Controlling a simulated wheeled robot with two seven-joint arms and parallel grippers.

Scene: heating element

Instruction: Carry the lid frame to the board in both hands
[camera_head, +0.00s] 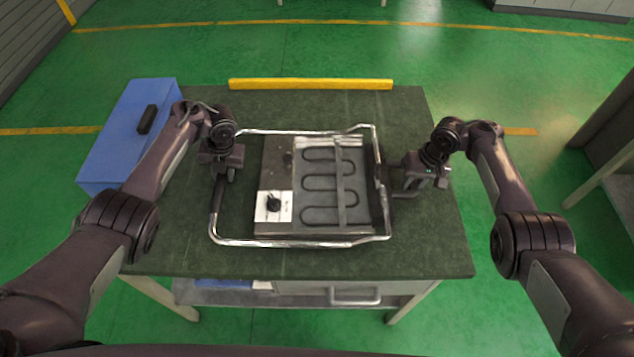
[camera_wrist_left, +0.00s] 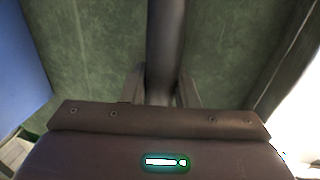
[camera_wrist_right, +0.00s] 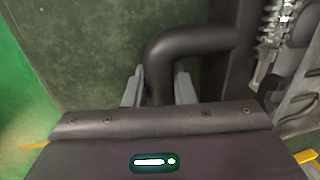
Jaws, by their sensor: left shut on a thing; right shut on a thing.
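The lid frame (camera_head: 290,243) is a silver tube frame with dark grips at its left and right sides. In the head view it surrounds the grey board (camera_head: 274,172), which has a dark looping heating coil (camera_head: 315,183) and a black knob on a white plate. I cannot tell whether the frame rests or hangs just above the table. My left gripper (camera_head: 226,178) is shut on the left dark grip (camera_wrist_left: 165,45). My right gripper (camera_head: 400,184) is shut on the right grip, a bent dark tube in the right wrist view (camera_wrist_right: 190,45).
The green worktable (camera_head: 430,245) has bare room at its front and right. A blue case (camera_head: 118,135) with a black handle stands at the left edge. A yellow bar (camera_head: 310,84) runs along the back edge. A lower shelf (camera_head: 300,297) shows below the front.

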